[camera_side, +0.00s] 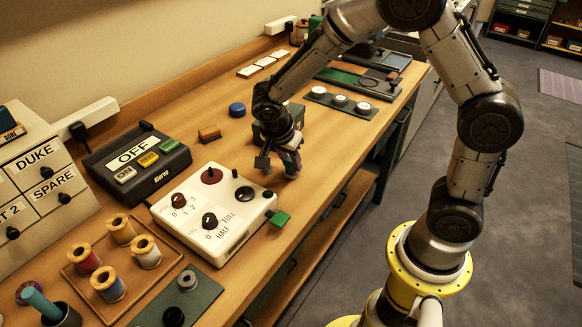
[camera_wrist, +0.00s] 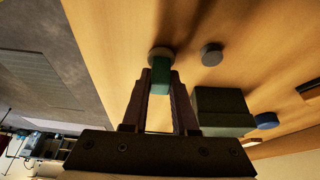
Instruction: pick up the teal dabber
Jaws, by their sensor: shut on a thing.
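The teal dabber (camera_wrist: 160,70) is a narrow teal piece with a round grey end, held between my fingers in the wrist view. My gripper (camera_wrist: 160,80) is shut on its teal part, one finger on each side. In the side view my gripper (camera_side: 288,166) points down over the wooden table, near the front edge and beyond the white control box. There the fingers mostly hide the dabber. I cannot tell whether its grey end touches the table.
A dark green block (camera_wrist: 222,105), a grey disc (camera_wrist: 211,54) and a blue disc (camera_wrist: 266,121) stand close by in the wrist view. In the side view the white control box (camera_side: 215,207) stands nearer the camera, with a black OFF box (camera_side: 138,160) to its left. A teal stick (camera_side: 40,302) leans in a dark cup.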

